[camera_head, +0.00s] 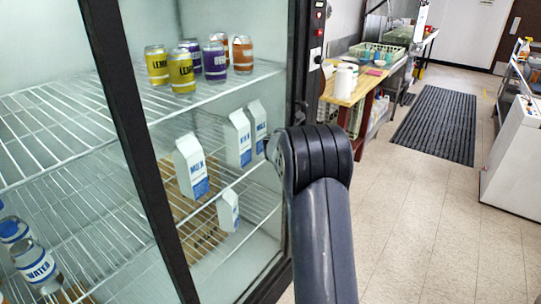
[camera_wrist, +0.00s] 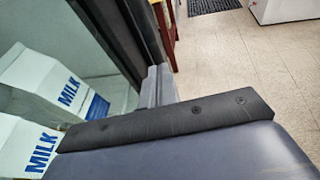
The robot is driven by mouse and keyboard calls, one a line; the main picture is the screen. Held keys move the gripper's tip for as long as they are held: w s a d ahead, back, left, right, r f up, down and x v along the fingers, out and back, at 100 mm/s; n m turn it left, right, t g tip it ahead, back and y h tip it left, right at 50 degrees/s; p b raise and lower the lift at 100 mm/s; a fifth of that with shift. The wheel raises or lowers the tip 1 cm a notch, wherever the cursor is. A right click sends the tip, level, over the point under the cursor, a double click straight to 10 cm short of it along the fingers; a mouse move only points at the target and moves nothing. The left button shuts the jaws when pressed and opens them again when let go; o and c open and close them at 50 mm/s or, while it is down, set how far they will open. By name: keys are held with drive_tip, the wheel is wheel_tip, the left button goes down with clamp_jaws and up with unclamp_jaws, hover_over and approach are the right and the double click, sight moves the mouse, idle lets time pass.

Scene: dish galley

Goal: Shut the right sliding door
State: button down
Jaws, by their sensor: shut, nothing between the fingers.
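The fridge has black upright frame bars. One bar (camera_head: 128,120) slants through the left half of the head view, and a wider dark upright (camera_head: 301,60) stands at the fridge's right side. I cannot tell which glass belongs to the right sliding door or how far it stands open. In the wrist view a black frame edge (camera_wrist: 112,40) runs down towards my gripper (camera_wrist: 157,84). The grey fingers are shut and empty, close beside that edge; contact is unclear. In the head view my arm hides the gripper and the lower part of the right upright.
Wire shelves (camera_head: 75,125) hold several cans (camera_head: 181,72), milk cartons (camera_head: 191,165) and water bottles (camera_head: 38,265). Milk cartons (camera_wrist: 45,85) also show left of my gripper in the wrist view. A wooden-topped table (camera_head: 350,90) stands beyond the fridge. The tiled floor (camera_head: 430,220) on the right is clear.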

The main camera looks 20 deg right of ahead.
drive_tip(key=b+v, duration=0.2)
drive_tip(key=v, duration=0.9)
drive_tip(key=shift+a+f, duration=0.15)
drive_tip(key=shift+a, duration=0.2)
drive_tip(key=shift+d, duration=0.1)
drive_tip(key=r+p+x, duration=0.1)
drive_tip(key=p+x, duration=0.2)
drive_tip(key=x, duration=1)
drive_tip(key=shift+w+d, duration=0.3)
drive_tip(key=shift+d, duration=0.15)
